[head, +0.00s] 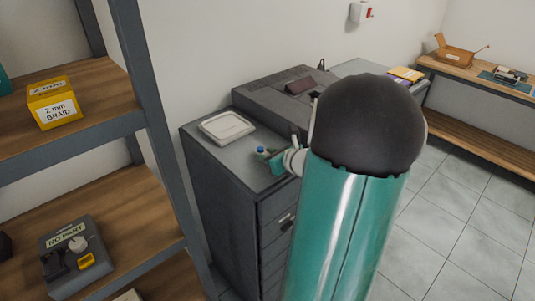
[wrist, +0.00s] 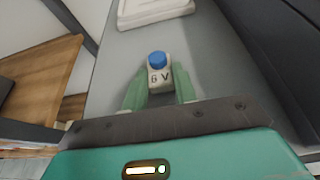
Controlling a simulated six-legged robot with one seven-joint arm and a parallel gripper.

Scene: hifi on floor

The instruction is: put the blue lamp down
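The blue lamp (wrist: 158,75) is a small pale block marked "6 V" with a round blue cap. In the wrist view it sits between the two green fingers of my gripper (wrist: 160,84), which close on its sides. In the head view the lamp's blue cap (head: 261,149) shows at the tip of my gripper (head: 268,157), over the top of a grey drawer cabinet (head: 235,158). I cannot tell whether the lamp's base touches the cabinet top.
A whitish tray (head: 227,126) lies on the cabinet top beyond the lamp. A dark grey machine (head: 270,95) stands behind. A wooden shelf unit with a yellow box (head: 53,103) is at the left. Bare cabinet top surrounds the lamp.

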